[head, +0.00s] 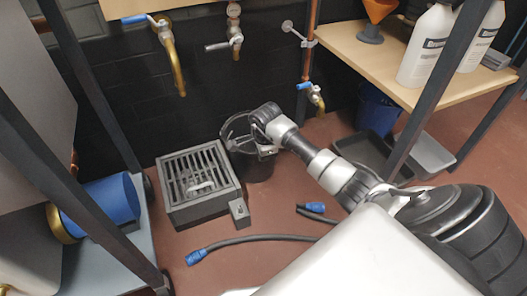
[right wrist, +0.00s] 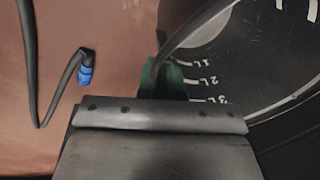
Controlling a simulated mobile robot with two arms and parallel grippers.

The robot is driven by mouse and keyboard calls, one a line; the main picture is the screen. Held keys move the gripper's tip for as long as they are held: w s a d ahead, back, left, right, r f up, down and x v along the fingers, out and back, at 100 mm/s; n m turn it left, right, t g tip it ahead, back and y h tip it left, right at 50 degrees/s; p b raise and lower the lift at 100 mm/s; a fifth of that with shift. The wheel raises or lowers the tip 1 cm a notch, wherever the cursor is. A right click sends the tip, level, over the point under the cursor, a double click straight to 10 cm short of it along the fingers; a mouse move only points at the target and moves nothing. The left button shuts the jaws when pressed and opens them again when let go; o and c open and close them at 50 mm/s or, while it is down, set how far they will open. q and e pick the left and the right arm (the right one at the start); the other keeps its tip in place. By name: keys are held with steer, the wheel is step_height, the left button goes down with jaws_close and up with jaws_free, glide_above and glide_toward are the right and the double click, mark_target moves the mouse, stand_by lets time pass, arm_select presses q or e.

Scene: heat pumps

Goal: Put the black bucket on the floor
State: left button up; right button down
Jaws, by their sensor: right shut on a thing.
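The black bucket (head: 258,170) is near the dark wall, just right of the grated drain box in the head view. I cannot tell whether its bottom touches the floor. My right gripper (head: 262,148) is at the bucket's upper right side and shut on it. In the right wrist view the bucket (right wrist: 270,65) fills the right side, with white litre marks on its inner wall. The right gripper's tip (right wrist: 165,82) is at its edge; the exact grip point is mostly hidden. My left gripper is not in view.
The drain box (head: 197,185) stands left of the bucket. Hoses with blue ends (head: 197,257) lie on the red floor in front. A blue bucket (head: 377,110) and grey trays (head: 430,155) are under the right shelf. Taps (head: 312,95) stick out from the wall.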

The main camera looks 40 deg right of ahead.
steer(key=c, duration=1.7)
jaws_free()
steer(key=o, duration=0.4)
